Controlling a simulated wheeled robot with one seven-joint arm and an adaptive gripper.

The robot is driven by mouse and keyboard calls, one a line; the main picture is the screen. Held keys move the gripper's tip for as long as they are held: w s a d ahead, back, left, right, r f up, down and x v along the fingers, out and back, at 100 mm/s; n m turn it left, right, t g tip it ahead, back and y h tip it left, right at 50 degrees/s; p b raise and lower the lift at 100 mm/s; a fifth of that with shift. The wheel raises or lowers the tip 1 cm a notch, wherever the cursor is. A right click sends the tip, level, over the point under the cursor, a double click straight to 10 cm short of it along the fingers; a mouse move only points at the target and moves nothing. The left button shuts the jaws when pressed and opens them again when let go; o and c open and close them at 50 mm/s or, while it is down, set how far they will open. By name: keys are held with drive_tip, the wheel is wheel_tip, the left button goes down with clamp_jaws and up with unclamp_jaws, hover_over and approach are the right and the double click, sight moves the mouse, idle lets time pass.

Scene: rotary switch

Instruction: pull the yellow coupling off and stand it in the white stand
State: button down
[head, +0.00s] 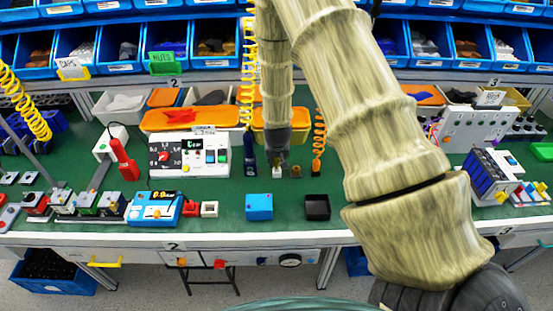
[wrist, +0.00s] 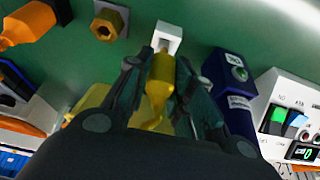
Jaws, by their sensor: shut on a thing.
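My gripper (wrist: 157,72) is shut on the yellow coupling (wrist: 158,85) in the wrist view, with one dark finger on each side of its body. A yellow tail trails from the coupling's near end. The white stand (wrist: 169,36) is just beyond the coupling's far end. The two overlap in this view, and I cannot tell whether they touch. A brass hex fitting (wrist: 108,22) is bare, to the left of the stand. In the head view my gripper (head: 277,160) points down low over the green bench, and the coupling is hard to make out there.
A dark blue block (wrist: 234,90) stands close on the gripper's right in the wrist view. In the head view, a light blue box (head: 259,207) and a black open box (head: 317,208) stand nearer the bench's front edge.

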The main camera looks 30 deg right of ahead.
drive_tip(key=shift+f+b, duration=0.75)
drive_tip(key=shift+f, duration=0.75)
idle(2.2)
drive_tip(key=c, duration=1.2)
unclamp_jaws()
drive_tip(key=shift+o, duration=0.2)
drive_tip(key=shift+r, duration=0.1)
drive_tip(key=v, duration=1.2)
